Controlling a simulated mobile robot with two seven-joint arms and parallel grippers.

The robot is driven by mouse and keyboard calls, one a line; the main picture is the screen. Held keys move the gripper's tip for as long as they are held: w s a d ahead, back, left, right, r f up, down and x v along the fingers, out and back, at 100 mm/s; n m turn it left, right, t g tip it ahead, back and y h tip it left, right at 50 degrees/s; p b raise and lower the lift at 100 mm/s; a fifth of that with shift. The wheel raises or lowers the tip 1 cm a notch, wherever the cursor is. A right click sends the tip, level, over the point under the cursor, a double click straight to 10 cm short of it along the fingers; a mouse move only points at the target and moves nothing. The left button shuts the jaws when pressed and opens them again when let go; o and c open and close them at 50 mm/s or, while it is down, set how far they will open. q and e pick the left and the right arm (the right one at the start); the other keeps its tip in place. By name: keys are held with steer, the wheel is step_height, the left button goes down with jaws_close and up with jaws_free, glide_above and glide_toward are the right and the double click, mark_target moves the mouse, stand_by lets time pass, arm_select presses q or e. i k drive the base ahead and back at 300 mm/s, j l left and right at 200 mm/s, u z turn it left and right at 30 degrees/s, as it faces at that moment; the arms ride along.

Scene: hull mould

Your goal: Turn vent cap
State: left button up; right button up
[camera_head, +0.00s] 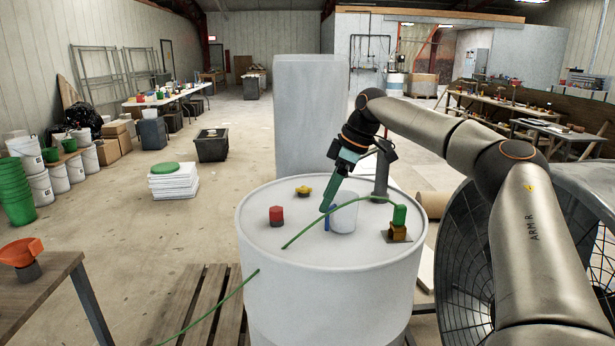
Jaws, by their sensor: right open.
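A white drum (325,290) stands upright in front of me. On its lid are a red cap (276,216) at the left and a small yellow cap (304,191) behind it. I cannot tell for sure which one is the vent cap. A green fitting (399,215) on a brass-coloured base sits at the lid's right. My right gripper (327,208) is open and points down over the lid, right of both caps and apart from them. Its fingertips are partly lost against a whitish cup (344,214) and a small blue part. My left gripper is not in view.
A thin green hose (310,227) arches over the lid, and a green line hangs down the drum's left side. The drum stands by a wooden pallet (200,300). A table with an orange funnel (22,251) is at left. A large caged fan (465,260) is at right.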

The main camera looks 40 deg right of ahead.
mark_target(304, 190)
steer(key=i+l, duration=0.5)
steer(key=l, duration=0.25)
steer(key=i+l, duration=0.25)
steer(key=l, duration=0.1)
